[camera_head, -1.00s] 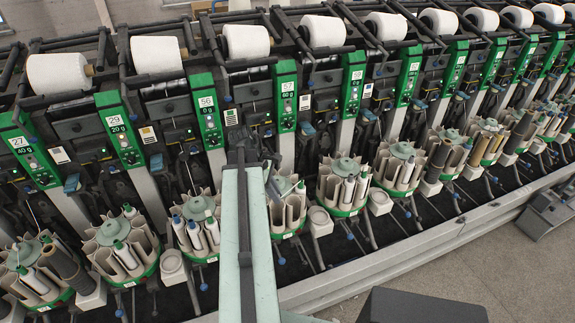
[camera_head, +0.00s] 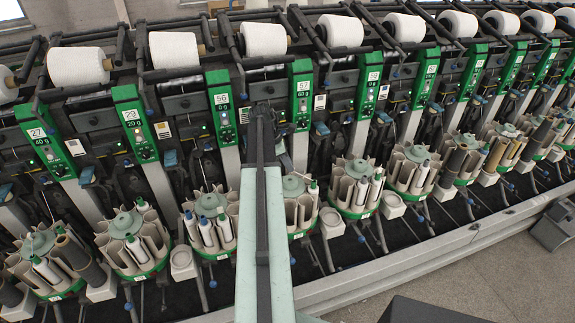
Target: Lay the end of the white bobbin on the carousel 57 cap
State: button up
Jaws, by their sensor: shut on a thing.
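Carousel 57 stands below the green 57 panel (camera_head: 301,95). Its pocket ring (camera_head: 303,212) and grey-green cap (camera_head: 293,185) show to the right of my arm, which hides their left part. A white bobbin with a green tip (camera_head: 313,190) stands in a pocket on its right side. My gripper (camera_head: 262,115) is at the dark far end of my arm, left of the 57 panel and up and left of the cap. Its fingers are hidden or too dark to make out. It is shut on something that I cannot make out. No thread end can be seen.
Carousel 56 (camera_head: 212,228), with several white bobbins, stands close on the left. The neighbouring carousel (camera_head: 355,190) stands on the right. White cones (camera_head: 265,40) line the top. A pale front rail (camera_head: 400,257) runs along the machine, with free floor (camera_head: 470,275) in front.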

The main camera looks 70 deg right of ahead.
aim_at(292, 180)
jog(key=shift+f+b, duration=1.9)
jog(key=shift+f+b, duration=0.5)
jog(key=o, duration=0.9)
jog(key=o, duration=0.5)
jog(key=shift+r, duration=0.1)
